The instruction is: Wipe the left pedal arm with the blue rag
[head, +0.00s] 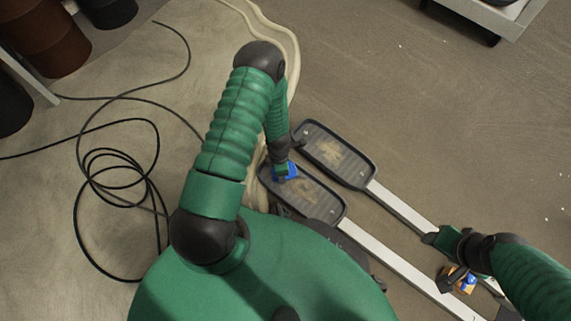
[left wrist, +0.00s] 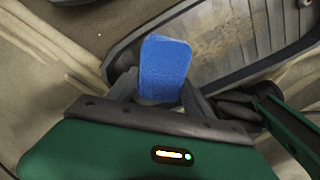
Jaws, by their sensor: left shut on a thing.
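Two dark pedals with worn tan footpads lie side by side in the head view, the left one (head: 318,207) nearer my body and the right one (head: 352,172) beyond it. The left pedal arm (head: 405,267) is a pale bar running down-right from its pedal. My left gripper (head: 281,167) is shut on the blue rag (head: 289,172), at the upper-left end of the left pedal. In the left wrist view the rag (left wrist: 165,68) stands up between the fingers, in front of a pedal (left wrist: 225,50); contact is unclear. My right gripper (head: 432,238) is by the pale bars; its jaws are unclear.
A small orange and blue object (head: 461,281) is by my right arm, over the left pedal arm. A black cable (head: 120,160) lies coiled on the floor at left. Brown cylinders (head: 40,38) stand at the upper left.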

